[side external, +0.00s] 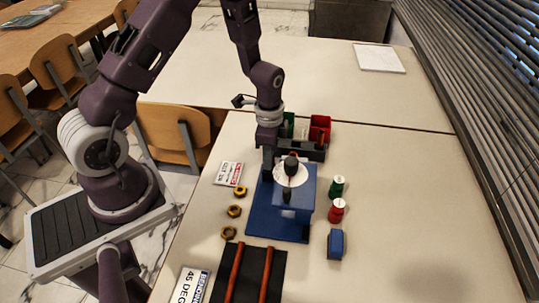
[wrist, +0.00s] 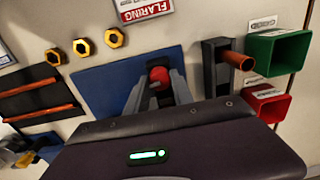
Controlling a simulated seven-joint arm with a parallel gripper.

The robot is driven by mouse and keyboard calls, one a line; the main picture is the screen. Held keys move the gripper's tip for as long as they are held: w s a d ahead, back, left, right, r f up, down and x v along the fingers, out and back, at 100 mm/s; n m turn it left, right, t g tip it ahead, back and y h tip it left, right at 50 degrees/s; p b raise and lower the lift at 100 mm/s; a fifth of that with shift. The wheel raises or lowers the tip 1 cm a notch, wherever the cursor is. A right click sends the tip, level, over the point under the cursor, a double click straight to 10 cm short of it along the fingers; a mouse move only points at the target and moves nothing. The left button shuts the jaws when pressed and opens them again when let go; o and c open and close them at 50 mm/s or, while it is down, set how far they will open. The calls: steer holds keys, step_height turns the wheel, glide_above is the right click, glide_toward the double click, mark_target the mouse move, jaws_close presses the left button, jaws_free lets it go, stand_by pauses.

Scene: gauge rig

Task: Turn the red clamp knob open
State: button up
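The red clamp knob (wrist: 159,76) shows in the wrist view, over the blue base (wrist: 100,82). My gripper (wrist: 159,84) points at it, with one grey finger on each side. The fingers are spread; I cannot tell whether either touches the knob. In the side view my gripper (side external: 268,172) is low beside the blue rig with its white round dial (side external: 290,174), over the blue base plate (side external: 262,222). A small red part shows at the dial's top there, and I cannot tell if it is the knob.
A green bin (wrist: 280,51) and red bin (wrist: 266,102) stand beside a dark holder with a copper tube (wrist: 238,60). Several brass nuts (side external: 234,211), a black mat with copper rods (side external: 252,274), green and red bottles (side external: 337,212) and a blue block (side external: 335,244) surround the rig. The table's right side is clear.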

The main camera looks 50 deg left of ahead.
steer(key=shift+n, duration=0.4)
jaws_close()
steer(key=n, duration=0.7)
steer(key=shift+w, duration=0.1)
steer(key=n, duration=0.5)
steer(key=shift+a+n, duration=0.1)
steer(key=shift+n, duration=1.6)
